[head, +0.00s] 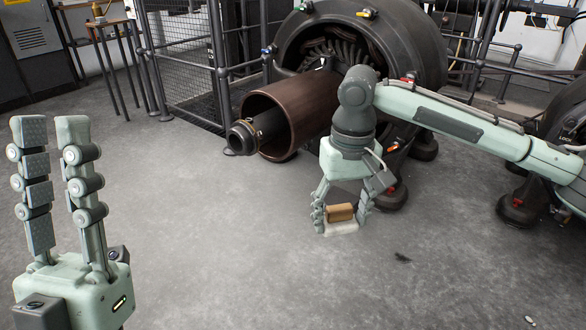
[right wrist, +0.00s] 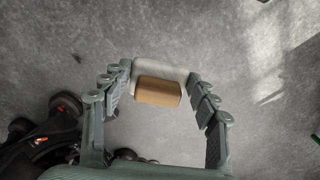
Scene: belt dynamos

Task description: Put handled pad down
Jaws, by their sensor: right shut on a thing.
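The handled pad has a tan block-like handle (head: 340,212) and a pale flat pad (head: 342,229) below it. My right gripper (head: 340,218) is shut on the handled pad, its fingers at either end. The pad also shows in the right wrist view, with its tan handle (right wrist: 158,92) and pale part (right wrist: 160,73) between the fingertips. Grey floor lies beneath it; I cannot tell whether the pad touches the floor. My left gripper (head: 52,135) is at the left of the head view, fingers pointing up, apart and empty.
A large dark dynamo (head: 410,45) with a brown cylinder (head: 300,110) stands behind my right gripper. A railing (head: 215,60) and a wooden stool (head: 108,25) stand at the back left. A small dark scrap (head: 402,257) lies on the floor. The front floor is mostly clear.

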